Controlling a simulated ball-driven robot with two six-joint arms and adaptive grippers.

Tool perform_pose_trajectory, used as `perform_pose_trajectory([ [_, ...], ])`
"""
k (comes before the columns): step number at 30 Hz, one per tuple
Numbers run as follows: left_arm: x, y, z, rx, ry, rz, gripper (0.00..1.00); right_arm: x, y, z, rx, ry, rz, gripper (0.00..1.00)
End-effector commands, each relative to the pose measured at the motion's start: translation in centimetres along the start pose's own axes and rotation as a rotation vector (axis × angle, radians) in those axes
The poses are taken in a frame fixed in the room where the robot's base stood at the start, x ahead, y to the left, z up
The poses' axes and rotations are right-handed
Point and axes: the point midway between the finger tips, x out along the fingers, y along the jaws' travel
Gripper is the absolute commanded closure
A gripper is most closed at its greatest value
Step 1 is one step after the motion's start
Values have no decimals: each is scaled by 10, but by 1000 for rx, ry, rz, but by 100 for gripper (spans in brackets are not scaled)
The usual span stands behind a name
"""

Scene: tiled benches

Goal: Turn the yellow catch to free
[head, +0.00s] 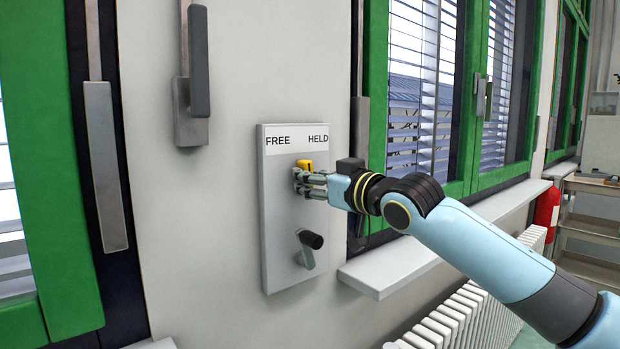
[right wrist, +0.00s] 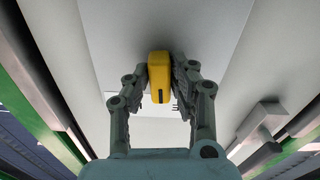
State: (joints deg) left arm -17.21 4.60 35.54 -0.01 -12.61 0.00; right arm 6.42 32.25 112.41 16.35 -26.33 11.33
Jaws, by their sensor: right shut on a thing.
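The yellow catch (head: 304,164) is on a grey panel (head: 275,235) fixed to the wall, under a white label (head: 297,139) reading FREE at left and HELD at right. My right gripper (head: 300,182) reaches in from the right and is shut on the catch. In the right wrist view the catch (right wrist: 159,78) sits between the two fingers of my right gripper (right wrist: 160,82), with a dark mark on its face. The fingers hide part of the catch in the head view, so its exact turn is hard to tell. My left gripper is not in view.
A window handle (head: 198,75) is above left. A white sill (head: 390,266) and a radiator (head: 470,315) are at the right, below the green-framed window (head: 377,95). A red extinguisher (head: 546,206) stands farther back.

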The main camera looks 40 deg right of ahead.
Motion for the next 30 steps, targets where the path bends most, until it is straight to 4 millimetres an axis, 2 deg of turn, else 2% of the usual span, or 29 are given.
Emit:
perform_pose_trajectory([
  [15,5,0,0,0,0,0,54,0,2,0,-433,1,0,100],
  [22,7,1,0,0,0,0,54,0,2,-1,-546,1,0,100],
  [30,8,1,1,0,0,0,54,0,3,-1,-600,1,0,100],
])
